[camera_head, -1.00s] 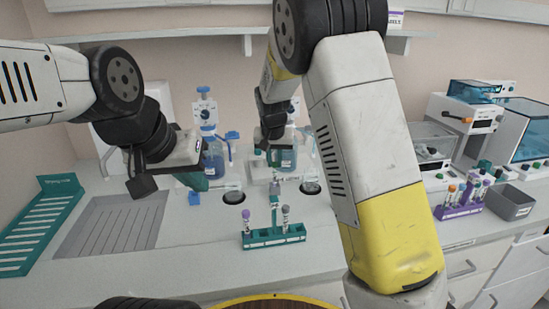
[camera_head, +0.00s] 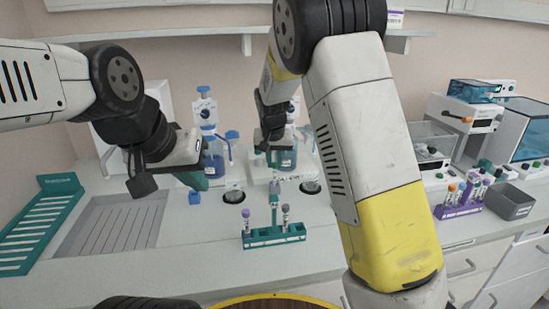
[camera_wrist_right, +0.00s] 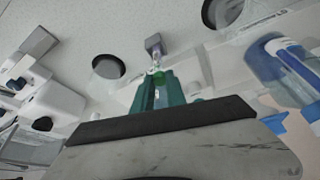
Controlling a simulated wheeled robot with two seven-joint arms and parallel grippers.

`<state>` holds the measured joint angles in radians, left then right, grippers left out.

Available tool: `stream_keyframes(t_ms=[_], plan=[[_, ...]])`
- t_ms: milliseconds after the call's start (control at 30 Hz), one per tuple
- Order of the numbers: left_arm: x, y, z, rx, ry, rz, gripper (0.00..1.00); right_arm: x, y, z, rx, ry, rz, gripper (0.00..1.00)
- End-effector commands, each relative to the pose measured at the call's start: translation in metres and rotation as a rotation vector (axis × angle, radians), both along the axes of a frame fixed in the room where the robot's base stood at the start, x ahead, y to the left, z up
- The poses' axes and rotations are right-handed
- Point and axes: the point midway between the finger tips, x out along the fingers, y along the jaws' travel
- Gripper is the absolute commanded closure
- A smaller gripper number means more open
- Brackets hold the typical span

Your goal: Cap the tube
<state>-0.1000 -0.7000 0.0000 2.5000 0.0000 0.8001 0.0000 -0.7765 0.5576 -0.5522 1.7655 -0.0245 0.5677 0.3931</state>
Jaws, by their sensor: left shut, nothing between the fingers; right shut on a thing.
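My right gripper (camera_head: 275,163) points down behind the teal tube rack and is shut on a slender, partly clear tube (camera_wrist_right: 158,62). A grey-lilac end piece (camera_wrist_right: 155,43) shows beyond its teal fingertips in the right wrist view. I cannot tell whether this piece is a separate cap. The rack (camera_head: 273,238) stands on the bench with a purple-topped tube (camera_head: 246,219) at its left and a grey-topped tube (camera_head: 285,217) at its right. My left gripper (camera_head: 192,182) is shut and empty, above the bench left of the rack.
Blue bottles (camera_head: 213,165) stand behind the grippers. A teal slotted rack (camera_head: 40,225) and a grey mat (camera_head: 113,225) lie at the left. A purple rack (camera_head: 458,211) with several tubes and a grey bin (camera_head: 510,203) are at the right. The bench before the teal rack is clear.

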Motion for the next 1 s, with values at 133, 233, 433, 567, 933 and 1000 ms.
stream_keyframes(t_ms=[133, 233, 433, 567, 933, 1000], plan=[[0.0, 0.0, 0.0, 0.0, 0.0, 0.0, 1.0, 0.0001, 0.0, -0.002, 0.0, 0.0, 0.0, 1.0], [0.0, 0.0, 0.0, 0.0, 0.0, 0.0, 1.0, 0.0002, 0.0, -0.0015, 0.0, 0.0, 0.0, 1.0], [0.0, 0.0, 0.0, 0.0, 0.0, 0.0, 1.0, 0.0002, 0.0, -0.0013, 0.0, -0.001, 0.0, 0.64], [0.0, 0.0, 0.0, 0.0, 0.0, 0.0, 1.0, 0.0002, 0.0, -0.0012, 0.0, -0.001, 0.0, 0.58], [0.0, 0.0, 0.0, 0.0, 0.0, 0.0, 1.0, 0.0002, 0.0, -0.0012, 0.0, -0.001, 0.0, 0.58], [0.0, 0.0, 0.0, 0.0, 0.0, 0.0, 1.0, 0.0002, 0.0, -0.0012, 0.0, 0.0, 0.0, 0.58]])
